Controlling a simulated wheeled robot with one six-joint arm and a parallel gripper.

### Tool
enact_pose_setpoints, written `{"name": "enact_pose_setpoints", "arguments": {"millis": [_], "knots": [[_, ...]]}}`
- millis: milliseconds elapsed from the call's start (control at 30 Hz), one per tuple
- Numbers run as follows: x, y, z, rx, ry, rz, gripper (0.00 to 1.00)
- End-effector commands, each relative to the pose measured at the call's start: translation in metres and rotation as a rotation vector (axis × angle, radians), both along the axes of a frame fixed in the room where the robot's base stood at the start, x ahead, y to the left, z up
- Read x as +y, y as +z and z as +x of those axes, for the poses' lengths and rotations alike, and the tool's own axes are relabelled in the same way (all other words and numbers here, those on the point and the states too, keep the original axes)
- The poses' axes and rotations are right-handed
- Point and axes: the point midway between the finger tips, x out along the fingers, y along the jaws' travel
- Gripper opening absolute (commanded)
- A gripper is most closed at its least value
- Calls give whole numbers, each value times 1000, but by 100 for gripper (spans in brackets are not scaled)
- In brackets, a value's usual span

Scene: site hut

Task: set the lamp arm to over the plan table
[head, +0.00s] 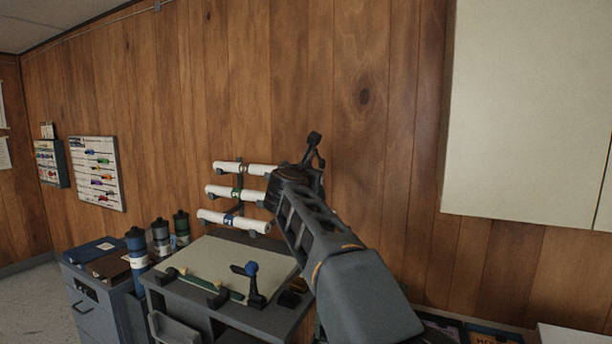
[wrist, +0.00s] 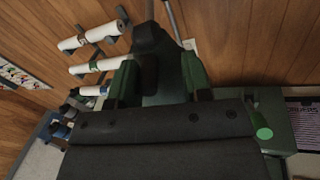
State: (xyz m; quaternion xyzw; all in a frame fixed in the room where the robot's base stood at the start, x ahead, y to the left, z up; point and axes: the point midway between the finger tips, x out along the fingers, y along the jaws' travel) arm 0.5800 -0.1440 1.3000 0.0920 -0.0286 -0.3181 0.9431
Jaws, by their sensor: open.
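The plan table (head: 215,262) stands low at centre left in the head view, with a pale sloping top. My arm reaches up from the lower right. My gripper (head: 294,182) is at its far end, above and right of the table, in front of the wall. In the wrist view my gripper (wrist: 157,78) shows two dark green fingers spread apart. A dark jointed piece (head: 315,142) rises just beyond the gripper, and a dark block (wrist: 152,50) shows between the fingers. These may be the lamp arm; I cannot tell for sure, nor whether the fingers touch it.
Several white rolls (head: 240,193) sit on a wall rack behind the table. A blue-knobbed post (head: 251,268) stands at the table's front edge. Several canisters (head: 160,238) and a grey cabinet (head: 92,305) are at left. A pale wall cabinet (head: 530,110) hangs at upper right.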

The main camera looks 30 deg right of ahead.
Motion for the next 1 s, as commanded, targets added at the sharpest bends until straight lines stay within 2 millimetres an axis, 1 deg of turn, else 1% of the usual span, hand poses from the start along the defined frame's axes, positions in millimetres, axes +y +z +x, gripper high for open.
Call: {"name": "enact_pose_setpoints", "arguments": {"millis": [133, 267, 1000], "knots": [[1, 0, -1, 0, 1, 0, 44], [6, -1, -7, -1, 2, -1, 44], [41, -1, -49, 0, 2, 0, 44]]}}
